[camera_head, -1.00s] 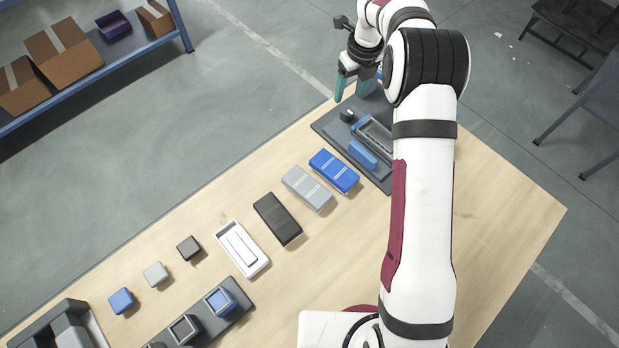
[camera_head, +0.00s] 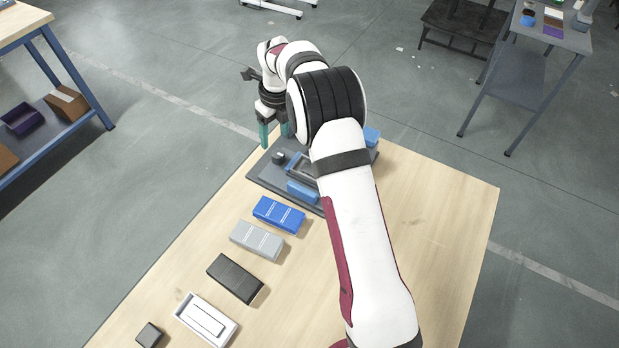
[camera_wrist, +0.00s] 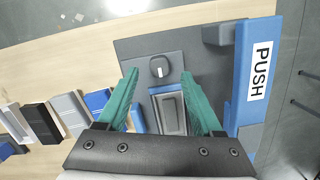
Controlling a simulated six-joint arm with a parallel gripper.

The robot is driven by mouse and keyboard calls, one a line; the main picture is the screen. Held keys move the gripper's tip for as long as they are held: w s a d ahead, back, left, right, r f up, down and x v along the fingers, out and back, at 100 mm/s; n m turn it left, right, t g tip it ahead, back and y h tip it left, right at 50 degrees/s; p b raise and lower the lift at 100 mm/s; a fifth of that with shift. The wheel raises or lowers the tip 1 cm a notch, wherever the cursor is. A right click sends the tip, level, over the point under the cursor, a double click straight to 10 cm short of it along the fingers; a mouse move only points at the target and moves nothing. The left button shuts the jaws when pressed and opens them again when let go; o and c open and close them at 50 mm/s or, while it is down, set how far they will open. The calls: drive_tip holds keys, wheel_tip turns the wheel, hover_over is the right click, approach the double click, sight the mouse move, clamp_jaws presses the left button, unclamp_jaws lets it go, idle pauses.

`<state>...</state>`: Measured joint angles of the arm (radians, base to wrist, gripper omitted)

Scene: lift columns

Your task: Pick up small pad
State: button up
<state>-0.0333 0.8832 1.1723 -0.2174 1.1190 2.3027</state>
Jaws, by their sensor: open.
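A small black piece (camera_head: 279,158), which looks like the small pad, sits on the dark grey tray (camera_head: 262,176) at the table's far end. In the wrist view the small black piece (camera_wrist: 159,67) has a white mark on top and shows between the fingertips. My gripper (camera_head: 274,140) is open, its teal fingers pointing down above the tray. In the wrist view my gripper (camera_wrist: 159,74) holds nothing. I cannot tell the exact height of the fingertips over the piece.
A blue-framed recess (camera_wrist: 170,108) lies beside the black piece. A blue PUSH panel (camera_wrist: 252,75) stands at the right in the wrist view. Blue (camera_head: 279,215), grey (camera_head: 257,240) and black (camera_head: 235,278) blocks and a white box (camera_head: 205,320) line the table.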

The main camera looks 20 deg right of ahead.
drive_tip(key=shift+o, duration=1.2)
drive_tip(key=shift+s+a+r, duration=0.1)
drive_tip(key=shift+s+a, duration=0.05)
drive_tip(key=s+a+r+n, duration=0.2)
drive_tip(key=s+a+r, duration=0.3)
drive_tip(key=s, duration=0.4)
drive_tip(key=n+g, duration=0.2)
hover_over(256, 238)
drive_tip(key=shift+h, duration=0.4)
wheel_tip(256, 238, down, 15)
drive_tip(key=shift+r, duration=0.2)
